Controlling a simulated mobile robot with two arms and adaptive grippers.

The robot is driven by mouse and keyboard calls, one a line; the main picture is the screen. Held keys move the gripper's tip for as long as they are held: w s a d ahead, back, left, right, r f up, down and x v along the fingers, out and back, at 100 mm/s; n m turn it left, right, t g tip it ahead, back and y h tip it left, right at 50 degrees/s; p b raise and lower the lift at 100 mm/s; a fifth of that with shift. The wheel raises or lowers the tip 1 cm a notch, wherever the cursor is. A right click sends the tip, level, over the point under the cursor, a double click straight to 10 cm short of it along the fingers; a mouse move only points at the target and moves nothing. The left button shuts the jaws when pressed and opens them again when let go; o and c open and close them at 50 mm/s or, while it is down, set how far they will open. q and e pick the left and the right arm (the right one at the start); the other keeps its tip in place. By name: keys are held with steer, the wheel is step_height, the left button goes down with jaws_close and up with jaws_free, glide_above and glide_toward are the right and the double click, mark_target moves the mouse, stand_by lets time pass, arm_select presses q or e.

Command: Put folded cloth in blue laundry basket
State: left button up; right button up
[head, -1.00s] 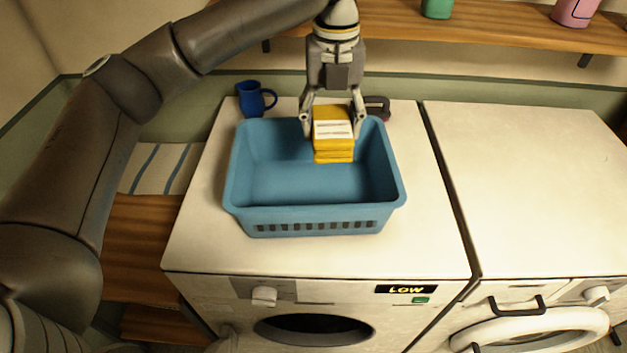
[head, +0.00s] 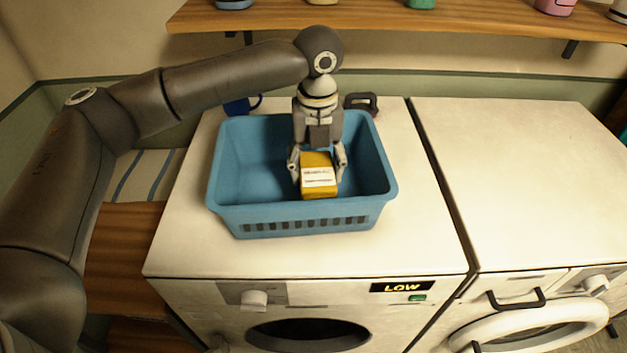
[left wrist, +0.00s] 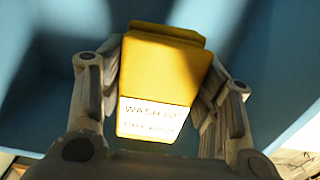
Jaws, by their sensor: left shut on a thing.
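The folded cloth (head: 319,178) is yellow with a white printed label. My left gripper (head: 318,172) is shut on it, one finger on each side, and points down into the blue laundry basket (head: 300,221). The cloth is within the basket's opening, near its front wall; I cannot tell whether it touches the floor. In the left wrist view the cloth (left wrist: 160,85) sits between the fingers, with blue basket walls around it. The basket stands on the left washing machine. My right gripper is not in view.
A blue mug (head: 238,107) stands behind the basket, partly hidden by my arm. A dark-handled object (head: 361,102) is at the basket's back right. The right machine's top (head: 520,170) is clear. A wooden shelf (head: 480,25) with several containers runs above.

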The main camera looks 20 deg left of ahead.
mark_target(317, 162)
arm_select(q)
steer(key=shift+f+p, duration=0.5)
steer(key=shift+f, duration=1.85)
steer(key=o, duration=1)
steer(key=shift+w+f, duration=0.1)
steer(key=shift+o, duration=0.2)
step_height(317, 162, up, 11)
steer(key=b, duration=0.3)
steer(key=shift+r, duration=0.65)
